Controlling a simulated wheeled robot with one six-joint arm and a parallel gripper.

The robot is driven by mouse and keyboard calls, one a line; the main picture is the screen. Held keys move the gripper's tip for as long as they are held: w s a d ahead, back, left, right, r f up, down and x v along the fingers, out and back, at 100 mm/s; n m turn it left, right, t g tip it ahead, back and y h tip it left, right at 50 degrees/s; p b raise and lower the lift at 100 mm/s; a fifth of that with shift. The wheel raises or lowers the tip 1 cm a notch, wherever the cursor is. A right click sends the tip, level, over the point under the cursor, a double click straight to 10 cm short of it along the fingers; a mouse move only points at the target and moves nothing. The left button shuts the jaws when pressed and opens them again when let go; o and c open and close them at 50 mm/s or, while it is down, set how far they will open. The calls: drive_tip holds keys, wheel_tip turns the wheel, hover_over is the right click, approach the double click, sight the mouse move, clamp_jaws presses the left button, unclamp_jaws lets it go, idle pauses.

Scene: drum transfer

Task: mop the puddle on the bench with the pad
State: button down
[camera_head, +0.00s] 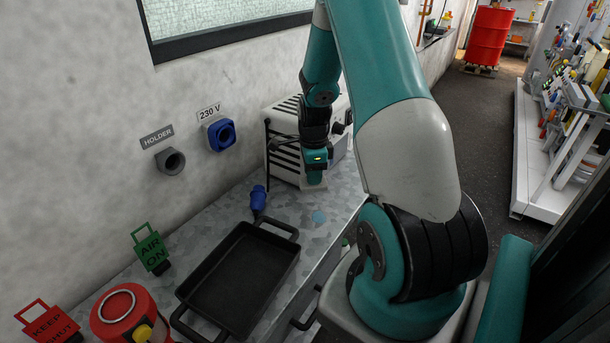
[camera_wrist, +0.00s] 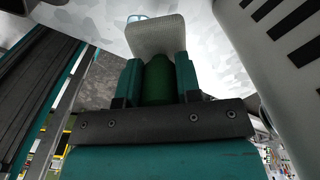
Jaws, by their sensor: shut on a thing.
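My gripper (camera_head: 316,160) points down over the metal bench (camera_head: 215,228). In the wrist view my gripper (camera_wrist: 158,78) is shut on the green handle (camera_wrist: 157,82) of the pale grey pad (camera_wrist: 156,36). In the head view only a small part of the pad (camera_head: 313,186) shows below the fingers. I cannot tell whether it touches the bench. The small blue puddle (camera_head: 319,217) lies on the bench, a little nearer the camera than the pad. In the wrist view a bit of the puddle (camera_wrist: 136,18) shows past the pad's far edge.
A pale slotted box (camera_head: 283,150) stands close behind my gripper against the wall. A green tag (camera_head: 150,250) and a red lamp-like thing (camera_head: 122,314) stand at the left. Bench around the puddle is clear.

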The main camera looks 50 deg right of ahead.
wheel_tip(320, 180, up, 2)
drive_tip(key=shift+p, duration=0.9)
drive_tip(key=s+a, duration=0.2)
drive_tip(key=s, duration=0.5)
drive_tip(key=shift+s+a, duration=0.3)
